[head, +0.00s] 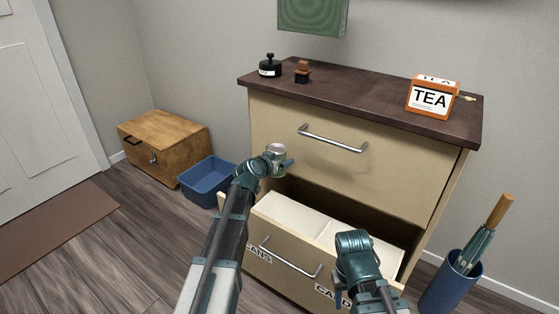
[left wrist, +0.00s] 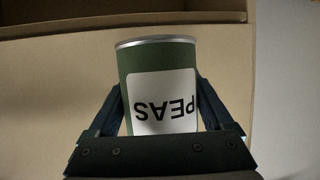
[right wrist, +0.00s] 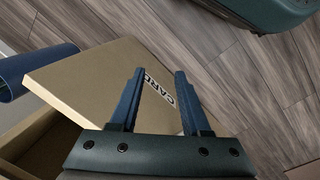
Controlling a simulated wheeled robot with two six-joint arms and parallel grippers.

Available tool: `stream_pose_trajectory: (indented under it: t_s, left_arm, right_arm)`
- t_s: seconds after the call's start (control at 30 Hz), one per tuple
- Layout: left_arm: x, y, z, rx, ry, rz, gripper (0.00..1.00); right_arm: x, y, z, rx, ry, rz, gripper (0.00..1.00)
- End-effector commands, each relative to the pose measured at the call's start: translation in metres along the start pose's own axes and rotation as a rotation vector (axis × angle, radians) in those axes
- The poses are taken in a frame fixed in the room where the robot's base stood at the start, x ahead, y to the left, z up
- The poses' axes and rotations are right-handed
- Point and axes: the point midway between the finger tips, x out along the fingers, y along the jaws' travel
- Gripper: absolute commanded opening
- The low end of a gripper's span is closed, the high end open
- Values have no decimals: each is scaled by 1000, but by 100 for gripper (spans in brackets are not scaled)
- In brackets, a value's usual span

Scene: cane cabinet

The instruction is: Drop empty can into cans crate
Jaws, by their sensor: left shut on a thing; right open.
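A green can with a white label reading PEAS (left wrist: 158,95) is held between the fingers of my left gripper (left wrist: 160,115). In the head view the can (head: 276,153) is in front of the cabinet's upper drawer, above the left part of the open lower drawer. The lower drawer (head: 290,268) is pulled out and holds white-walled crates. The left crate (head: 288,215) is behind the CANS label (head: 258,253); the right one is behind a partly hidden label starting CA. My right gripper (right wrist: 158,95) is open and empty near the CARD label (right wrist: 159,88) on the drawer front.
The cabinet top (head: 355,98) carries a TEA box (head: 432,97), a black jar (head: 269,67) and a stamp (head: 303,73). A blue bin (head: 207,183) and wooden chest (head: 165,145) stand left. An umbrella stand (head: 450,288) is right. The upper drawer (head: 340,155) is shut.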

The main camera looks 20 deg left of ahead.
Motion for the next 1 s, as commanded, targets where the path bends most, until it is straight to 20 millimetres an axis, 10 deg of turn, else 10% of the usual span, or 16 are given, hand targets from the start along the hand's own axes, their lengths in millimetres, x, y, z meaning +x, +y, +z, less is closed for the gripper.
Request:
stream_pose_trajectory:
  t_s: [0.33, 0.7, 0.73, 1.0]
  left_arm:
    - [17, 0, 40, 0, 0, 0, 25]
    - [18, 0, 44, 0, 0, 0, 25]
    - [18, 0, 44, 0, 0, 0, 86]
    - [18, 0, 44, 0, 0, 0, 100]
  right_arm:
    - [43, -4, -2, 9, 0, 0, 47]
    - [47, -5, -3, 11, 1, 0, 47]
    - [47, -5, -3, 11, 1, 0, 47]
    - [47, -5, -3, 10, 0, 0, 47]
